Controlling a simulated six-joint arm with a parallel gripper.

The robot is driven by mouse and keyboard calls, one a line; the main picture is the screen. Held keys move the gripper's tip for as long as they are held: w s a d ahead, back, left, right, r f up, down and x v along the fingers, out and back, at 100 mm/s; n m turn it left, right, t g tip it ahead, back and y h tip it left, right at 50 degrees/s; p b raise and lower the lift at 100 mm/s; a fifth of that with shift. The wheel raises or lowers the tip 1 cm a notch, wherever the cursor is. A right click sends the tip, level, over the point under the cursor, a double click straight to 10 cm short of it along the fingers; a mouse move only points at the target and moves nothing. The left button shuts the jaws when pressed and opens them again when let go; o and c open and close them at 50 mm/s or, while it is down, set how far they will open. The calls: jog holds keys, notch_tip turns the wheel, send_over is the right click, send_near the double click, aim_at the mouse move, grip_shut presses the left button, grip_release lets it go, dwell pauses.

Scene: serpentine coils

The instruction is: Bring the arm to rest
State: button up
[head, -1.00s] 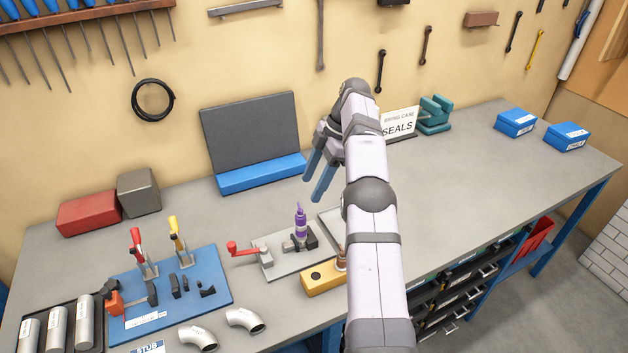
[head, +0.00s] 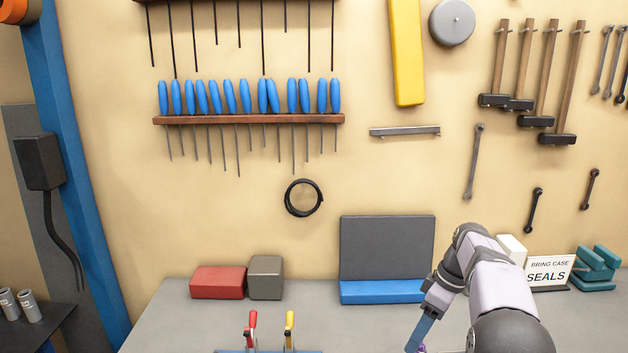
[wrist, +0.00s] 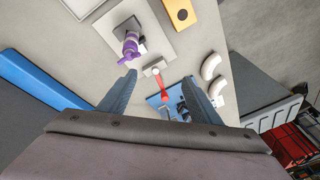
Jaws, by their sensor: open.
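My gripper (wrist: 165,85) is open in the wrist view, with its two blue-grey fingers apart and nothing between them. It hangs above the bench, over the area of the red-handled clamp (wrist: 161,88) and the blue fixture board (wrist: 155,100). In the head view my gripper (head: 418,338) is at the lower right, in front of the blue ledge of the dark panel, and its fingertips are near the bottom edge.
A red block (head: 217,282) and a grey block (head: 266,278) sit at the back of the bench. The dark panel with blue ledge (head: 382,291) stands near my arm. The SEALS sign (head: 549,272) and teal vise (head: 597,268) are to the right. White elbow pipes (wrist: 211,66) lie on the bench.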

jog(key=s+a+f+m+h, duration=0.1)
jog(key=s+a+f+m, duration=0.2)
jog(key=s, duration=0.6)
jog(key=s+a+f+m+h, duration=0.1)
jog(key=s+a+f+m, duration=0.2)
jog(key=s, duration=0.6)
jog(key=s+a+f+m+h+b, duration=0.1)
jog(key=s+a+f+m, duration=0.2)
jog(key=s, duration=0.7)
jog(key=shift+a+f+m, duration=0.3)
jog(key=shift+f+m, duration=0.1)
jog(key=shift+m, duration=0.2)
